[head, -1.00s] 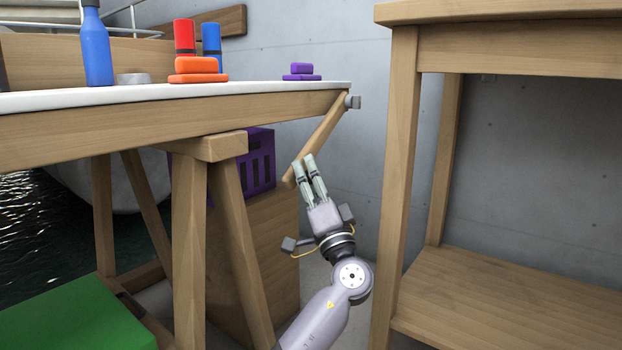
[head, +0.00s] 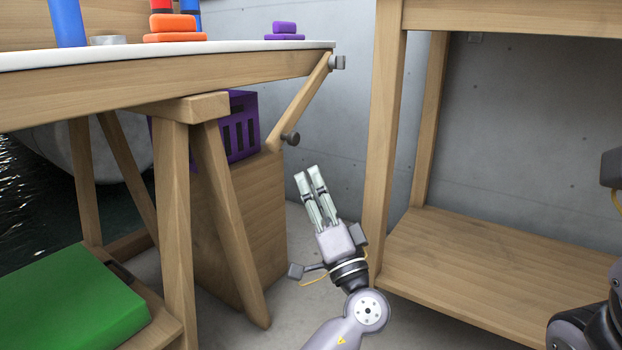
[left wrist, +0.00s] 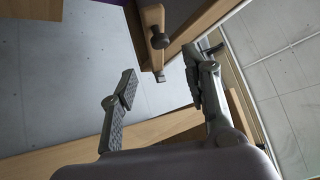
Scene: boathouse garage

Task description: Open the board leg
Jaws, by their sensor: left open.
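The board leg (head: 302,100) is a wooden bar pivoted at a grey bracket (head: 337,62) under the board's end. It slants down to the left, with a dark round knob (head: 290,138) near its lower end. My left gripper (head: 309,174) is open and empty, pointing up, below and slightly right of the knob, apart from it. In the left wrist view, the leg (left wrist: 152,22) and knob (left wrist: 160,41) appear beyond the open fingers (left wrist: 160,84), with nothing between them. My right gripper is not visible; only dark and grey arm parts of mine show at the right edge.
The white-topped board (head: 240,47) carries purple blocks (head: 284,31), orange blocks (head: 177,27) and a blue bottle (head: 68,24). A wooden trestle (head: 175,215) and purple crate (head: 243,128) stand beneath. A wooden shelf unit (head: 385,130) stands close on the right. Floor shows between.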

